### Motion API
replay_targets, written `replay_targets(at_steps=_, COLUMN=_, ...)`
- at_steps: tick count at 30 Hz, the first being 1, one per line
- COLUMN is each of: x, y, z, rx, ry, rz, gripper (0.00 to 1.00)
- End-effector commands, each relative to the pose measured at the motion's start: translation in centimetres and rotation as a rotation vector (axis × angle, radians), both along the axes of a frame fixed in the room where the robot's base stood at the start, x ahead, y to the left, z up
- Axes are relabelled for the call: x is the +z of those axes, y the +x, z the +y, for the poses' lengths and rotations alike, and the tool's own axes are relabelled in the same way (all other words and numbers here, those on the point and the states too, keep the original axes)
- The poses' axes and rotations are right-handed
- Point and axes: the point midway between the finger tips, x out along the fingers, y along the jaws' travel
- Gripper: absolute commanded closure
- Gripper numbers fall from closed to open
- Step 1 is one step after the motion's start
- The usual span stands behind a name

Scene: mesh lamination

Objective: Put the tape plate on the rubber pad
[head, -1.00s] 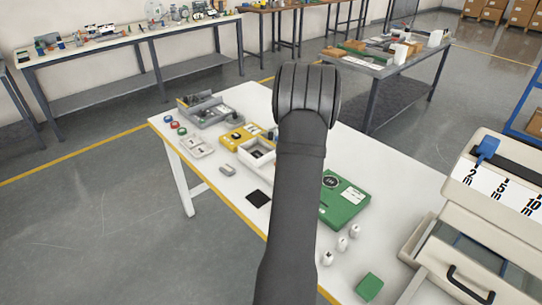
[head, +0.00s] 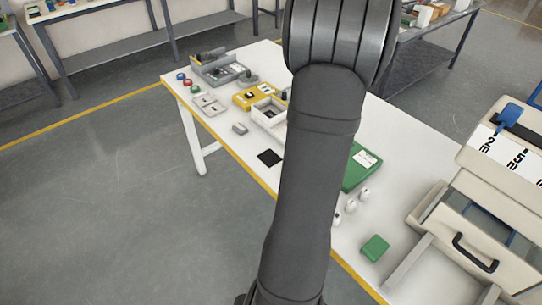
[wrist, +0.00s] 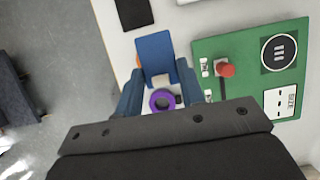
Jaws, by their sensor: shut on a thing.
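The tape plate (wrist: 155,50) shows in the wrist view as a blue plate with a pale block at its near end and a purple ring (wrist: 162,99) close by. My gripper (wrist: 160,78) is shut on it, one blue finger on each side, above the white table. The rubber pad appears to be the black square (wrist: 134,12) on the table, beyond the plate in the wrist view. In the head view the pad (head: 269,158) lies flat near the table's left edge. My arm hides the gripper and plate in the head view.
A green board (wrist: 250,65) with a red knob (wrist: 226,70) lies right of the plate. A yellow box (head: 252,95), grey trays (head: 215,68) and small white parts stand on the table. A green block (head: 375,248) and drawer cabinet (head: 500,200) are at the right.

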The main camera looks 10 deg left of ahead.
Motion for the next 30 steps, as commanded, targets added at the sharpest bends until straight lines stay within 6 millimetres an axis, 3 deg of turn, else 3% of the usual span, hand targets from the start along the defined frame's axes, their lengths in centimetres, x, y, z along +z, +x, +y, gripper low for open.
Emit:
replay_targets(at_steps=9, x=-4.4, y=2.9, z=6.7, rx=0.007, ry=0.000, rz=0.002, gripper=0.91)
replay_targets(at_steps=13, x=-5.7, y=3.8, z=8.6, rx=0.004, ry=0.000, rz=0.003, gripper=0.91)
replay_targets(at_steps=20, x=-6.7, y=4.3, z=9.6, rx=0.000, ry=0.000, rz=0.001, gripper=0.91)
replay_targets(at_steps=27, x=-9.9, y=4.3, z=9.6, rx=0.000, ry=0.000, rz=0.004, gripper=0.91)
replay_targets(at_steps=30, x=-10.3, y=4.3, z=9.5, rx=0.001, ry=-0.001, rz=0.000, gripper=0.91)
